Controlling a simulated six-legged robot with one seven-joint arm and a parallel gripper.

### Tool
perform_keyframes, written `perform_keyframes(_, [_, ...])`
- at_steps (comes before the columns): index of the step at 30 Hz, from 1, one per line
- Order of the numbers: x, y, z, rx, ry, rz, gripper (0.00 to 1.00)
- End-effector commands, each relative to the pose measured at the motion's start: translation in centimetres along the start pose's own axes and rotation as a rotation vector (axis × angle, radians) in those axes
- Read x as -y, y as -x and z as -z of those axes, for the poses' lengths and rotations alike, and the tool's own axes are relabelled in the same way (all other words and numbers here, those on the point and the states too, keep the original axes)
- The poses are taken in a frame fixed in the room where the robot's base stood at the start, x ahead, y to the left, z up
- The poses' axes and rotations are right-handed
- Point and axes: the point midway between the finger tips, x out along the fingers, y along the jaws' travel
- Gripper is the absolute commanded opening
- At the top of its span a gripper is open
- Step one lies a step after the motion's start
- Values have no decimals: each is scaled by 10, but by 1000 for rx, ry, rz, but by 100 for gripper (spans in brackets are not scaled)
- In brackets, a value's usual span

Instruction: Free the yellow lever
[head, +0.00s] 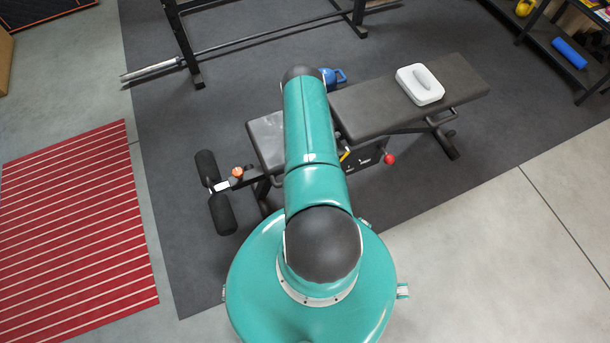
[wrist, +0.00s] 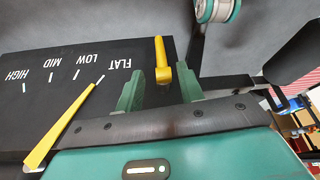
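In the wrist view, a short yellow lever (wrist: 161,56) sticks up at the right side of a black plate (wrist: 60,55). My gripper (wrist: 160,90) is open, with its two green fingers apart and the lever's rounded base just beyond the gap between them. I cannot tell whether a finger touches it. A long flat yellow pointer (wrist: 60,128) lies left of the fingers, its tip close to the mark near FLAT. The plate also reads LOW, MID and HIGH. In the head view, a bit of yellow (head: 345,155) shows beside my arm, which hides my gripper.
The red striped mat (head: 75,220) is clear.

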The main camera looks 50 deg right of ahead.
Motion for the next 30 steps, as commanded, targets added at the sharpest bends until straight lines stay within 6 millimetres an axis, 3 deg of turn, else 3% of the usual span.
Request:
perform_keyframes(6, [1, -45, 0, -1, 1, 1, 38])
perform_keyframes(12, [2, -76, 2, 0, 0, 1, 38])
perform_keyframes(18, [2, -88, 4, 0, 0, 1, 38])
perform_keyframes(25, [2, -88, 4, 0, 0, 0, 38])
perform_keyframes(30, [2, -88, 4, 0, 0, 0, 6])
